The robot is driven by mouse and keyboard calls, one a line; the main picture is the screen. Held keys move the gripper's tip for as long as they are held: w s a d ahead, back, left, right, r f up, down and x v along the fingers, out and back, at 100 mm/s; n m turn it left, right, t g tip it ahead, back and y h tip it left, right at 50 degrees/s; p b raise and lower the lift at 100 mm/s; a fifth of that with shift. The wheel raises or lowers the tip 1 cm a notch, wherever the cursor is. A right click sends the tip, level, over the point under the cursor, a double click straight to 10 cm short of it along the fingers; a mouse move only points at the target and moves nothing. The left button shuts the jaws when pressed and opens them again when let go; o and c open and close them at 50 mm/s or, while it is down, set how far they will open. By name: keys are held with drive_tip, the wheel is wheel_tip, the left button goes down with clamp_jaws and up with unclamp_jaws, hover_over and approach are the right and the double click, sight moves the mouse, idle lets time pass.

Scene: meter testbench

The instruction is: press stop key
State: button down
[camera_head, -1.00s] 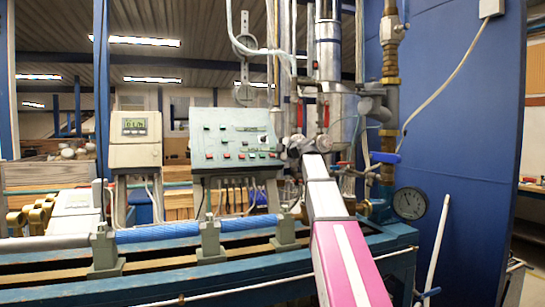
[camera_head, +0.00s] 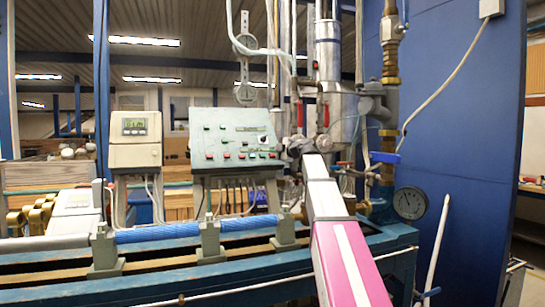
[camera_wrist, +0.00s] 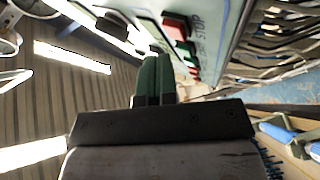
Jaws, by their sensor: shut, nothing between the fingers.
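The grey-green control panel (camera_head: 234,134) stands on the testbench in the head view, with several small red and green keys on its face. In the wrist view the panel face (camera_wrist: 222,14) is close and tilted, with the printed word STOP beside a red key (camera_wrist: 176,28). A green key (camera_wrist: 187,53) sits just below that red one. My gripper (camera_wrist: 157,60) is shut and empty, its two green-grey fingers together. In the picture its tips lie to the lower left of the red key, apparently apart from it. In the head view my own arm hides the fingers.
A meter display box (camera_head: 135,140) stands left of the panel. Metal pipes and a large cylinder (camera_head: 328,60) rise behind my arm. A blue-handled valve (camera_head: 385,158) and a round gauge (camera_head: 409,203) are at the right. A blue pipe (camera_head: 160,233) runs along the bench below the panel.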

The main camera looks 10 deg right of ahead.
drive_tip(key=shift+w+f, duration=0.1)
drive_tip(key=shift+w, duration=0.05)
drive_tip(key=shift+w+f, duration=0.15)
drive_tip(key=shift+w, duration=0.05)
idle(0.3)
drive_tip(key=shift+w+a+f, duration=0.1)
drive_tip(key=shift+w+f, duration=0.15)
idle(0.8)
idle(0.4)
drive_tip(key=shift+s+r, duration=0.5)
drive_tip(key=shift+s, duration=0.05)
drive_tip(key=shift+s+r, duration=0.1)
drive_tip(key=shift+s+d+r, duration=0.25)
drive_tip(key=shift+s+r, duration=0.55)
drive_tip(key=shift+s, duration=0.1)
drive_tip(key=shift+s+d+r, duration=0.25)
drive_tip(key=shift+s+r, duration=0.55)
drive_tip(key=shift+s, duration=0.05)
drive_tip(key=shift+s+d+r, duration=0.1)
drive_tip(key=shift+s+r, duration=0.35)
drive_tip(key=shift+s, duration=0.05)
